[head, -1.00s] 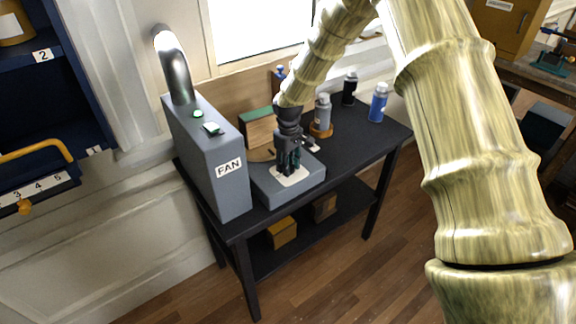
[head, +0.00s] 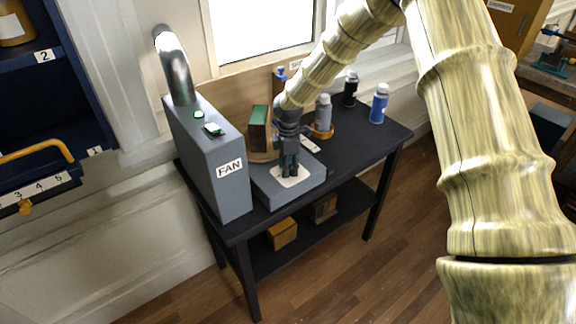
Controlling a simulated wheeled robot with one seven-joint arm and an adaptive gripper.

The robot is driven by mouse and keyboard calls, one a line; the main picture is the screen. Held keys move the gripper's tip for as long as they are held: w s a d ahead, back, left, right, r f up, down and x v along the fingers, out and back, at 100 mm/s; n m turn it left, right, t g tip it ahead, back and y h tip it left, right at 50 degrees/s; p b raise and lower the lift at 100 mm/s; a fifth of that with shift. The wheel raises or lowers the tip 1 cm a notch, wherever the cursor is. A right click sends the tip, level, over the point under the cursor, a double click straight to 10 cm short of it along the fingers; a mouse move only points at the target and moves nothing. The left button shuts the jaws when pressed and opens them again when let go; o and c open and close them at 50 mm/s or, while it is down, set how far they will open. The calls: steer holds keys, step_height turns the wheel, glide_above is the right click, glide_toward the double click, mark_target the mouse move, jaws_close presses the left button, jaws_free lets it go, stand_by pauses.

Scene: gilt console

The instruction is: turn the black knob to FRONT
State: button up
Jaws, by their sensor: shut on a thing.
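My gripper (head: 290,172) points down over the white plate (head: 303,179) on the low grey box (head: 318,177) at the table's front. Its fingers are shut on the black knob, which they hide almost wholly; I cannot read its marks or its pointer.
The tall grey FAN box (head: 207,160) with a silver duct (head: 174,70) stands close at left. Behind and right are a grey spray can (head: 323,112), a black bottle (head: 349,90) and a blue can (head: 379,104). The black tabletop (head: 362,138) is clear at right.

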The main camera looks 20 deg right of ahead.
steer(key=n, duration=0.3)
steer(key=shift+d+n, duration=0.1)
steer(key=shift+n, duration=0.3)
steer(key=shift+s+n+p, duration=0.15)
steer(key=shift+n+p, duration=0.35)
steer(key=shift+n, duration=1.5)
steer(key=o, duration=1)
steer(key=shift+o, duration=0.2)
steer(key=shift+r, duration=0.1)
step_height(320, 180, up, 12)
